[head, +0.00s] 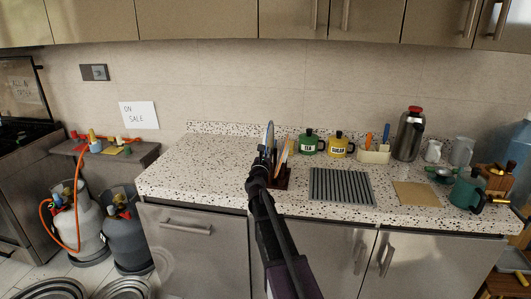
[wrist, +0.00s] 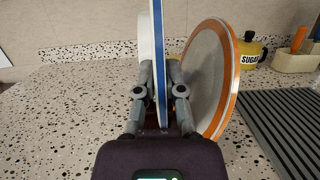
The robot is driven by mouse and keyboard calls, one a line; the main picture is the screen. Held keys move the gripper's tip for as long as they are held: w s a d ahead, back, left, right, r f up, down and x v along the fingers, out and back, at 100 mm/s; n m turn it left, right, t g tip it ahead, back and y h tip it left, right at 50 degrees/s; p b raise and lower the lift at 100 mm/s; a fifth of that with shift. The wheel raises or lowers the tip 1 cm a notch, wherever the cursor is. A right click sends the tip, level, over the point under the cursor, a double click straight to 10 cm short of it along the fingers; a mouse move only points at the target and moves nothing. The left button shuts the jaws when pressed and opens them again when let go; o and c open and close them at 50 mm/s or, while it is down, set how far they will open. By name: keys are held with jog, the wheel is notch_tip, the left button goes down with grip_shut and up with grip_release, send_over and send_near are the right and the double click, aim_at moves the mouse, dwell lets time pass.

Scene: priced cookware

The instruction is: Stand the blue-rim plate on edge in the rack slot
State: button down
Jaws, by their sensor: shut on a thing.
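The blue-rim plate (wrist: 161,50) stands upright, nearly edge-on, between the fingers of my gripper (wrist: 160,78) in the wrist view. My gripper is shut on it. In the head view the plate (head: 269,134) rises above my gripper (head: 265,157), at the dark brown rack (head: 284,184). An orange-rim plate (wrist: 212,75) leans tilted just right of the blue-rim plate. A white upright shape (wrist: 146,35) is close on its left; I cannot tell if it is another plate. My gripper and the plates hide the slots and the blue-rim plate's lower edge.
A green tea pot (head: 309,146) and yellow sugar pot (head: 337,147) stand behind the rack to the right. A dark ribbed mat (head: 341,186) lies right of it. A utensil holder (head: 374,154) and steel flask (head: 408,136) stand farther right. The counter's left (head: 200,165) is clear.

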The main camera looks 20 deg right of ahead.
jog(key=shift+f+b, duration=0.9)
jog(key=shift+f, duration=0.15)
jog(key=shift+f, duration=0.25)
dwell(0.9)
jog(key=shift+f+b, duration=0.25)
jog(key=shift+b, duration=0.25)
jog(key=shift+f+b, duration=1.1)
dwell(1.1)
jog(key=c, duration=0.7)
grip_release()
jog(key=o, duration=0.7)
